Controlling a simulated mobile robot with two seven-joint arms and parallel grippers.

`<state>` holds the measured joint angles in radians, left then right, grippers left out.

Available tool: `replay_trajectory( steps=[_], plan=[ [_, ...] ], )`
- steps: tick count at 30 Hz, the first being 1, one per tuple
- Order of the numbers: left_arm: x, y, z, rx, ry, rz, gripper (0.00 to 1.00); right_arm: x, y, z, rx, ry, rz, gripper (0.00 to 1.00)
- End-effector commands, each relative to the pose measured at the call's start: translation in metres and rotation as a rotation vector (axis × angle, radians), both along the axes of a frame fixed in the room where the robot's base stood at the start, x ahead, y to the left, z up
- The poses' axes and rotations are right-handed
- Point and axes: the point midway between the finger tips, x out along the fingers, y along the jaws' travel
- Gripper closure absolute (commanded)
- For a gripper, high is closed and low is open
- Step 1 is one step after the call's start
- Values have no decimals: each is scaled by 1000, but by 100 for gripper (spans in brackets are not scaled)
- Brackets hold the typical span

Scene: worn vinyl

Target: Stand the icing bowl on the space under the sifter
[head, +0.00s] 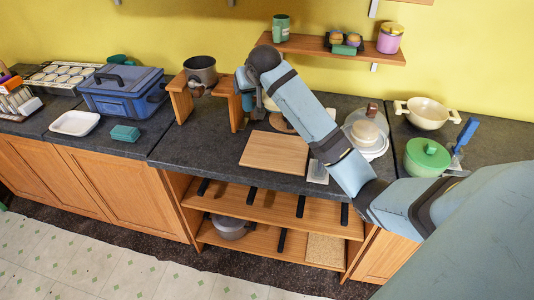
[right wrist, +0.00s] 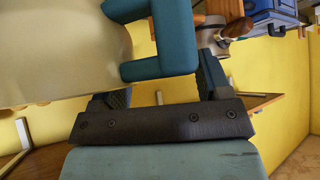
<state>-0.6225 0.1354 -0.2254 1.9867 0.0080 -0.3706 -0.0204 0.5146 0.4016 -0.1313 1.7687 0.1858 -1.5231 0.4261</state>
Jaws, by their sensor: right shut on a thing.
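The sifter (head: 200,70) is a grey metal pot sitting in a wooden stand (head: 179,99) at the back of the counter. The space under it (head: 206,105), between the stand's two uprights, looks empty. The icing bowl is cream with a teal handle; it fills the upper left of the right wrist view (right wrist: 60,50), and only a sliver shows in the head view (head: 270,103), behind my arm. My right gripper (right wrist: 162,88) is shut on the bowl's handle, just right of the stand. Its fingers are mostly hidden in the head view. My left gripper is out of view.
A wooden board (head: 274,152) lies in front of the bowl. A lidded blue box (head: 122,95), white tray (head: 75,123) and teal block (head: 125,133) are left of the stand. A green lidded pot (head: 427,157) and cream colander (head: 427,113) stand at right. A wall shelf (head: 300,43) hangs above.

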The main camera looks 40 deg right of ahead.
Motion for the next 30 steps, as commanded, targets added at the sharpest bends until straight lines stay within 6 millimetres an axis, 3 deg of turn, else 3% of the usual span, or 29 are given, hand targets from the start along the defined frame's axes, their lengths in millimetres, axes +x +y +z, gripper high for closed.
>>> replay_trajectory(
  steps=[5,19,30],
  plan=[
    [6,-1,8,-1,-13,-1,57,1,-4,-21,1,4,-7,100],
    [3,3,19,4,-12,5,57,1,-3,-129,0,2,-4,100],
    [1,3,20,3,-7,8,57,1,-3,-166,1,1,-5,100]
  ],
)
